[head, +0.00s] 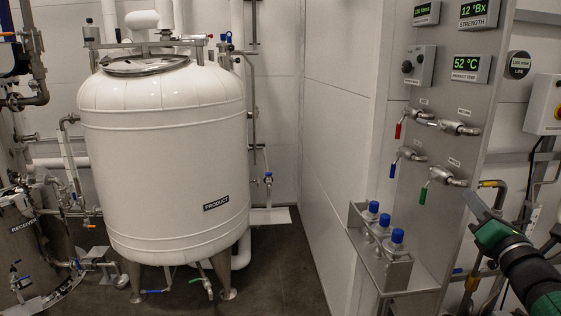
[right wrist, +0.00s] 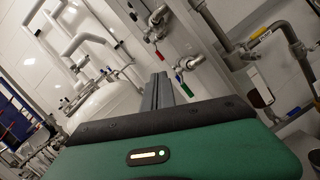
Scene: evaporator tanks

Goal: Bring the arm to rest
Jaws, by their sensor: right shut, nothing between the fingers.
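My right arm comes in at the lower right of the head view. Its green and black gripper (head: 474,204) points up and left, with the grey fingers together and nothing in them. The gripper is in front of the lower right part of the steel panel and looks apart from the valve handles. In the right wrist view the shut grey fingers (right wrist: 157,92) stand up past the green housing, with valves behind them. My left gripper is not in view.
The steel panel (head: 455,95) carries displays and valves with red (head: 398,130), blue (head: 393,170) and green (head: 424,195) handles. A shelf (head: 400,275) holds blue-capped bottles. A white product tank (head: 165,150) stands left of open floor (head: 280,270). Pipes run at the far right.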

